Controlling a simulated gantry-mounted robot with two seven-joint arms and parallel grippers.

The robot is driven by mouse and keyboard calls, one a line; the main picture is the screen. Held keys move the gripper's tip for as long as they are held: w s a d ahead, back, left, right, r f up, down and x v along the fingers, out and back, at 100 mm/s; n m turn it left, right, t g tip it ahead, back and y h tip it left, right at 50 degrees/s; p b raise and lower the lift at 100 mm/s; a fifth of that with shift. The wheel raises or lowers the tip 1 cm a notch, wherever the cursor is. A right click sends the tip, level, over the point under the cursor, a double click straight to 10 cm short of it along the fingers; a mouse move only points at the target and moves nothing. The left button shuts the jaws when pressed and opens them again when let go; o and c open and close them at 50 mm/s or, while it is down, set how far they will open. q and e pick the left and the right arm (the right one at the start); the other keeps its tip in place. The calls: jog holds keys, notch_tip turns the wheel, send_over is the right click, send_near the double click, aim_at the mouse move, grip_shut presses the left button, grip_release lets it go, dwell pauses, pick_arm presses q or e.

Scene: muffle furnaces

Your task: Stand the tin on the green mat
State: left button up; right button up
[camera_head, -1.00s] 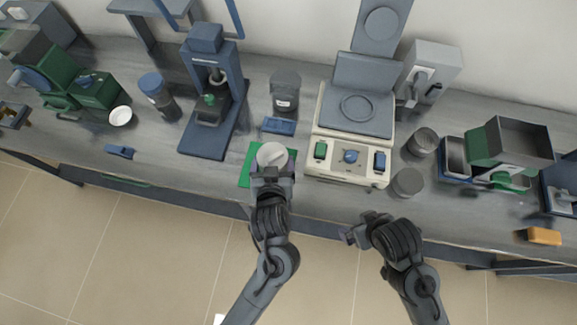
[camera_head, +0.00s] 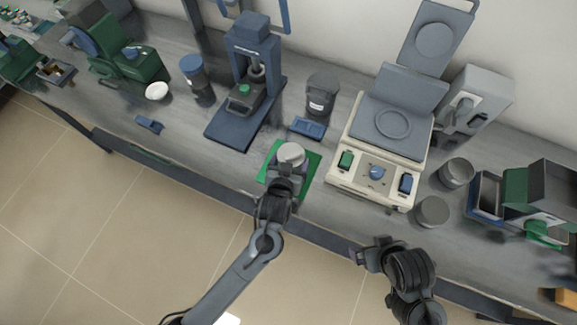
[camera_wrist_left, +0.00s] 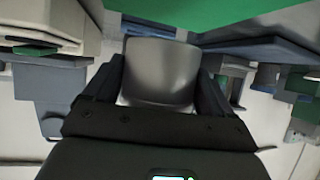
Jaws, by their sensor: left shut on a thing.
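The tin (camera_head: 291,154) is a grey cylinder with a light round top. My left gripper (camera_head: 288,168) is shut on it, over the green mat (camera_head: 274,160). In the left wrist view the tin (camera_wrist_left: 160,72) sits between both fingers, with the green mat (camera_wrist_left: 200,14) at the top of the picture. I cannot tell whether the tin's base touches the mat. My right gripper (camera_head: 362,256) is off the bench's front edge, away from the tin; its jaws are too unclear to read.
A cream hotplate unit (camera_head: 372,178) stands right of the mat, with two grey canisters (camera_head: 456,172) (camera_head: 432,211) beyond it. A blue press (camera_head: 236,125), a small blue block (camera_head: 308,127) and a labelled dark jar (camera_head: 320,95) stand behind. Bare bench lies left of the mat.

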pick_arm(q)
jog(key=shift+w+a+f, duration=0.2)
jog(key=shift+w+f, duration=0.25)
jog(key=shift+w, duration=0.15)
notch_tip(320, 180, down, 3)
jog(key=shift+r+b, duration=0.1)
jog(key=shift+b, duration=0.3)
jog(key=shift+f, duration=0.5)
jog(key=shift+f, duration=0.15)
jog(key=o, duration=1)
